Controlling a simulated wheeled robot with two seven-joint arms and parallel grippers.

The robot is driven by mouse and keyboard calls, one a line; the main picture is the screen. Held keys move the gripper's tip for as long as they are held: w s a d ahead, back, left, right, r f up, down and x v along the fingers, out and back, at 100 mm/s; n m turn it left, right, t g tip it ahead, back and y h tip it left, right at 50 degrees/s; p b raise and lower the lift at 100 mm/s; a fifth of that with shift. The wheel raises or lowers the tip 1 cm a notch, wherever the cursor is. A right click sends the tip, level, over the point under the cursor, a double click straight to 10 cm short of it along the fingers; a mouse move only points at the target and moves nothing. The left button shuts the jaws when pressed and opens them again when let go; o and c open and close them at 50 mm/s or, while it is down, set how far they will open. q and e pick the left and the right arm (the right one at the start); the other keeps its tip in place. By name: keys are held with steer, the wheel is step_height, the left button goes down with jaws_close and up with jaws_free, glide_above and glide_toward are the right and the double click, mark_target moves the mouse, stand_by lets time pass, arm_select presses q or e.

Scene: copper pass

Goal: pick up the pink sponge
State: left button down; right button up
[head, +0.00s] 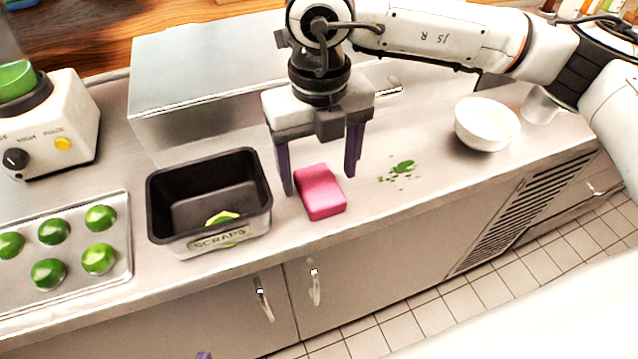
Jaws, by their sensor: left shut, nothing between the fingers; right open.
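The pink sponge (322,198) lies on the steel counter, right of the black scraps bin, near the counter's front edge. My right gripper (319,183) is open above it and points down. One purple finger is at the sponge's left side and the other at its right, beyond its far end. I cannot tell whether either finger touches it. Nothing is held. Only a small purple tip of my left gripper (203,355) shows at the bottom edge, low and away from the sponge, and it is shut.
The scraps bin (163,213) holds a green piece. A tray (122,268) with several green limes, a blender base (58,128) and a steel box (200,75) stand left and behind. Green crumbs (402,168) and a white bowl (487,124) are to the right.

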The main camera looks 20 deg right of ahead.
mark_target(319, 183)
steer(key=shift+f, duration=1.15)
steer(key=c, duration=1.1)
steer(key=shift+c, duration=0.2)
step_height(319, 183, up, 10)
steer(key=b, duration=0.1)
